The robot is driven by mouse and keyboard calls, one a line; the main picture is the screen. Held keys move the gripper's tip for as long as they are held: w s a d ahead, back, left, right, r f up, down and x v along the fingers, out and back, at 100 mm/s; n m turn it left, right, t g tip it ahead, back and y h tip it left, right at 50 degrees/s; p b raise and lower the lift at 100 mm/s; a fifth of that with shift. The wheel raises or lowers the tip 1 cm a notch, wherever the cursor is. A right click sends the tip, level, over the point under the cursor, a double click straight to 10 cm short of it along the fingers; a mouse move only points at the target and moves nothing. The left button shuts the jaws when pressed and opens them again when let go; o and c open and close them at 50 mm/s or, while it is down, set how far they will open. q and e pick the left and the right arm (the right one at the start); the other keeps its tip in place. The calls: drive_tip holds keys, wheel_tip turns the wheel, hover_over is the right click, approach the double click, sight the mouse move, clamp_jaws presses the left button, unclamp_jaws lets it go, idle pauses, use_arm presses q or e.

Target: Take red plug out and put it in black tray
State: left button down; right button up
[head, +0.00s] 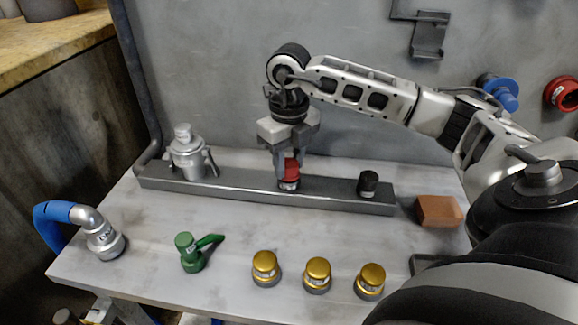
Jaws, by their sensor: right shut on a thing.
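The red plug (290,171) stands upright at the middle of the long grey metal bar (235,190) on the table. My right gripper (290,172) comes down from above and is shut on the red plug. The plug's lower silver part shows at the bar's top; I cannot tell whether it is still seated. A dark tray-like edge (428,262) shows at the right, mostly hidden behind my own body; I cannot tell if it is the black tray. My left gripper is not in view.
On the bar stand a silver canister (187,155) at the left and a black plug (368,184) at the right. Several gold-capped plugs (317,272), a green handled plug (192,252) and a blue hose fitting (100,236) line the front. An orange-brown block (438,211) lies right.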

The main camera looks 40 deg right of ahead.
drive_tip(key=shift+n, duration=0.3)
drive_tip(key=n+b, duration=0.1)
drive_tip(key=n, duration=0.3)
drive_tip(key=shift+f+n, duration=0.1)
drive_tip(key=shift+n, duration=0.2)
drive_tip(key=shift+s+n, duration=0.1)
drive_tip(key=shift+n, duration=0.2)
drive_tip(key=n, duration=0.3)
drive_tip(key=shift+b, duration=0.3)
drive_tip(key=shift+n, duration=1.1)
drive_tip(key=o, duration=1.1)
drive_tip(key=shift+o, duration=0.2)
